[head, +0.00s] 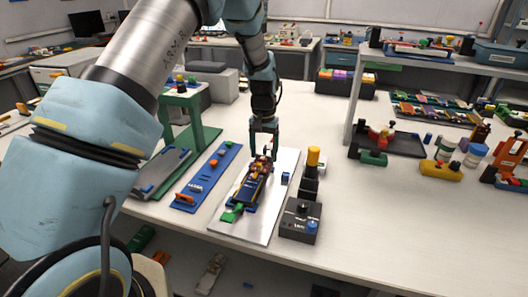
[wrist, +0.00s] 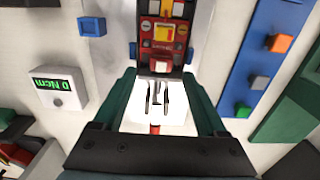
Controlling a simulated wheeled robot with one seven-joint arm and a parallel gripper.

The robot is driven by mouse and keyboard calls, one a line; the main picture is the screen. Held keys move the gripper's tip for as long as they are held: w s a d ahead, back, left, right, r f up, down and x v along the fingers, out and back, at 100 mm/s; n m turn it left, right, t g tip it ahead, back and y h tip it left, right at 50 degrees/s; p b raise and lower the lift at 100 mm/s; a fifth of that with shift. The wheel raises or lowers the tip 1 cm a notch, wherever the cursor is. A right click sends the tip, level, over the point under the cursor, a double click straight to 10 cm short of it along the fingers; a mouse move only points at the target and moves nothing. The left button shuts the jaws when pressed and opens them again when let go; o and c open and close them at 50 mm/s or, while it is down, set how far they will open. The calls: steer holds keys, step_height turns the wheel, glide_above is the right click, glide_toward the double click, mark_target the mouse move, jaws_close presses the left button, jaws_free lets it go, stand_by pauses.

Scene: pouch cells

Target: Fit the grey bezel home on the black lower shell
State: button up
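A dark assembly (head: 250,189), which looks like the black lower shell, lies on a pale plate (head: 268,218) with a green piece (head: 232,213) at its near end. In the wrist view the black-sided assembly (wrist: 135,22), with red and yellow parts inside, shows beyond the fingertips. A bright white patch with black marks shows between the fingers. I cannot pick out the grey bezel for certain.
A blue board (head: 208,178) and a green board with a flat grey piece (head: 163,172) lie to the left. A black control box (head: 300,222) with a yellow-topped post stands close on the right. A blue block (head: 285,178) sits on the plate. Bench further right is partly clear.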

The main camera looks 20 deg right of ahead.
steer(key=o, duration=0.4)
steer(key=shift+c, duration=0.2)
step_height(320, 180, up, 11)
steer(key=b, duration=0.2)
steer(key=shift+b, duration=0.3)
steer(key=shift+f, duration=0.1)
